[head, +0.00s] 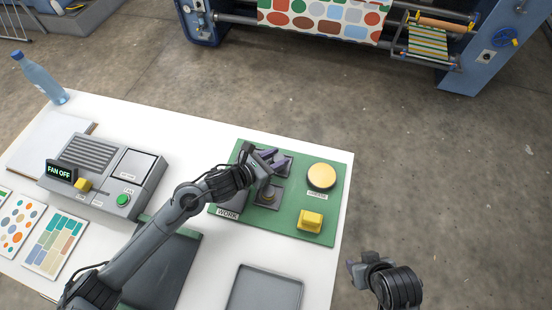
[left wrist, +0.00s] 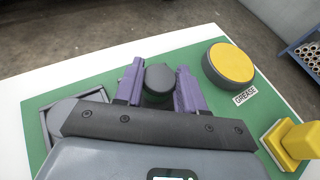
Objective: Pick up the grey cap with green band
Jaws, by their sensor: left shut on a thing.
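The grey cap (left wrist: 159,78), dark and round on top, sits between the two purple fingers of my left gripper (left wrist: 160,90) in the left wrist view. The gripper is shut on it. The green band is hard to make out. In the head view my left gripper (head: 271,159) is over the far part of the green work mat (head: 290,226), and its fingers mostly hide the cap. Whether the cap is clear of the mat I cannot tell. My right gripper (head: 366,262) is off the table's right side; its jaw opening is unclear.
A round yellow-topped grease tin (head: 321,176) and a yellow block (head: 311,221) stand on the mat, right of my left gripper. A grey control box (head: 103,170) is at left. A grey tray (head: 264,290) lies in front. A bottle (head: 40,78) stands at the far left corner.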

